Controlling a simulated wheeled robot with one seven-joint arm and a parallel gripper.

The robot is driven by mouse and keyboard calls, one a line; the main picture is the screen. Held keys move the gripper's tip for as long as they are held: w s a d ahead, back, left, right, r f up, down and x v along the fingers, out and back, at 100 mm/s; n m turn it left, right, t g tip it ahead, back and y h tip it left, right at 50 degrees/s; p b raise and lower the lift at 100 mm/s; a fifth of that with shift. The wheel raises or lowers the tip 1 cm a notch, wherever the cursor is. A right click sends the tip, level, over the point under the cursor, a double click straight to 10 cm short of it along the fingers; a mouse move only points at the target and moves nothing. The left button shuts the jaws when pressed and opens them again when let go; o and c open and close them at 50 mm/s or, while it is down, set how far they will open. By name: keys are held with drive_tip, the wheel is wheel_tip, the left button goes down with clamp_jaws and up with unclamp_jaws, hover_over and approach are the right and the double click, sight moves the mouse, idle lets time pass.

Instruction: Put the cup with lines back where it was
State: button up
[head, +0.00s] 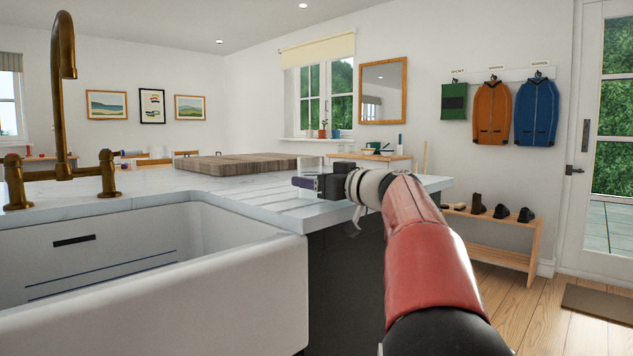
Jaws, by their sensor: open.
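No cup with lines can be made out in the head view. My own arm covers the area to the right of the counter.
A white sink (270,275) with a brass tap (65,100) is at front left. A wooden board (225,164) lies on the counter. A side table (390,161) holds small items below the mirror (383,90).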

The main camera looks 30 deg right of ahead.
drive_tip(key=shift+r, duration=0.15)
drive_tip(key=shift+s+d, duration=0.1)
drive_tip(key=shift+s, duration=0.15)
drive_tip(key=b+v, duration=0.2)
drive_tip(key=v, duration=0.9)
drive_tip(key=shift+s, duration=0.3)
